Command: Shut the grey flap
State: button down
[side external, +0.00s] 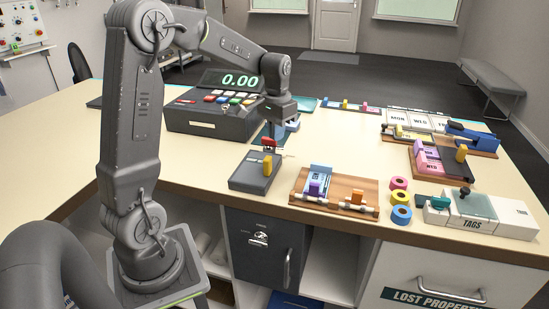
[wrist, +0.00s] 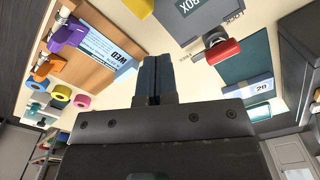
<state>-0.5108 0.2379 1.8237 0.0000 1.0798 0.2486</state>
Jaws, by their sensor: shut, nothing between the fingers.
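A low grey box (side external: 252,178) sits on the counter in front of my gripper. It carries a yellow block (side external: 267,166) and a red handle (side external: 269,143). In the wrist view, a grey panel (wrist: 205,22) with the word BOX shows at the top, with the red handle (wrist: 222,51) by its edge and a yellow part (wrist: 140,7) at its left. Which piece is the flap, and how far open it stands, I cannot tell. My gripper (wrist: 154,62) is shut and empty. In the side view it points down close behind the red handle, and its fingertips are hard to make out.
A cash register (side external: 210,115) stands behind the grey box. A wooden board (side external: 335,191) with small fittings lies to its right, then tape rolls (side external: 400,198). A TAGS box (side external: 475,213) and more boards stand farther right. The counter between the board and the back is mostly clear.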

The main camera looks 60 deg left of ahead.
jog(key=shift+w+d+r, duration=0.1)
jog(key=shift+r, duration=1)
jog(key=shift+w+d+r, duration=0.1)
jog(key=shift+r, duration=0.95)
jog(key=s+d+r+m+t, duration=0.2)
jog(key=s+d+t, duration=0.3)
jog(key=s+d, duration=1.2)
jog(key=d+m, duration=0.1)
jog(key=d, duration=0.1)
jog(key=shift+d+r+t, duration=0.15)
jog(key=shift+d+t, duration=0.15)
jog(key=shift+d, duration=0.05)
jog(key=c, duration=1.9)
grip_release()
